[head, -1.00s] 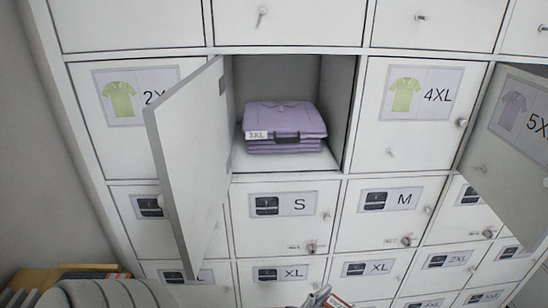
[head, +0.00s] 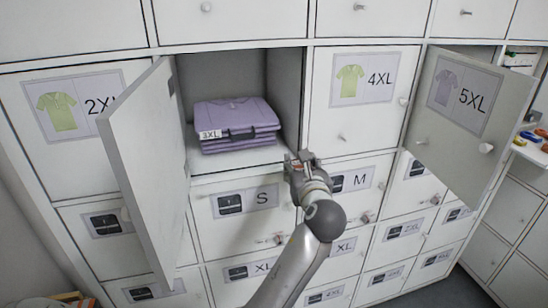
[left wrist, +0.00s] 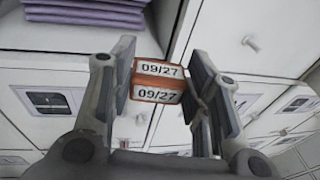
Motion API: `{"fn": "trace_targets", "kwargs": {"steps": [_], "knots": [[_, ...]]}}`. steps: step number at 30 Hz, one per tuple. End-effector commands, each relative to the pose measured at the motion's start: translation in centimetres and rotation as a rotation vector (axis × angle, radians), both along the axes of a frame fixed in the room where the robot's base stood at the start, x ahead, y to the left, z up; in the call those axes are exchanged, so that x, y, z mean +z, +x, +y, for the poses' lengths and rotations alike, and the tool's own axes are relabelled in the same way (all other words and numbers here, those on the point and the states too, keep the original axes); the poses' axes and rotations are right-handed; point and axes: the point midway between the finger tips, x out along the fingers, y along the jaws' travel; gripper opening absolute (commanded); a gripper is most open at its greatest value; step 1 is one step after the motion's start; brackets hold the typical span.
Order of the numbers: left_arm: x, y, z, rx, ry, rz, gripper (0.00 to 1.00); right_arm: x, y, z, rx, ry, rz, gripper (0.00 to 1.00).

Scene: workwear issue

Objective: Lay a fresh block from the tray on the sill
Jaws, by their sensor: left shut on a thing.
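My left gripper (head: 299,157) is raised in front of the lockers, by the lower right corner of an open compartment. In the left wrist view my left gripper (left wrist: 158,85) is shut on an orange block (left wrist: 150,113) with white labels reading 09/27. The block is hidden or too small to make out in the head view. The open compartment has a pale sill (head: 236,171) along its front edge, with a stack of folded purple shirts (head: 235,117) tagged 3XL behind it. The gripper is right of the stack. I cannot make out the tray for certain. My right gripper is out of view.
An open door (head: 148,165) stands out left of the compartment. Another open door (head: 455,115), marked 5XL, stands out at the right. Closed lockers surround the compartment, some with knobs and keys. Small coloured items (head: 530,136) lie on a white surface at the far right.

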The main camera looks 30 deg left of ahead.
Motion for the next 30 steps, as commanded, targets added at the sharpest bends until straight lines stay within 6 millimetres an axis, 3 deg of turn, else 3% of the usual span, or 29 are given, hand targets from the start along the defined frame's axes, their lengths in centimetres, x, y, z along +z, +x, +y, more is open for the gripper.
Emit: {"fn": "trace_targets", "kwargs": {"steps": [1,6,13,17,26,30], "knots": [[1.9,1.2,-0.1,0.020,-0.002,-0.008,0.28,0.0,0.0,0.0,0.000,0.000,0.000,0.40],[6.4,3.3,-0.4,0.072,-0.001,-0.007,0.28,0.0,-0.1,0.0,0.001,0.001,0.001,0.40],[9.4,4.4,-0.7,0.094,0.001,-0.003,0.28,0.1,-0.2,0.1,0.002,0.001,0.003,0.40],[9.0,4.9,0.9,0.099,0.003,0.003,0.28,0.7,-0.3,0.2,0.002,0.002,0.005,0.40],[5.8,6.6,8.0,0.099,0.002,0.001,0.28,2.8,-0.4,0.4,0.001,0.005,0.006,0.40],[2.9,7.2,10.1,0.097,0.002,0.003,0.28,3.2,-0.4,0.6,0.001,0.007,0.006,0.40]]}}
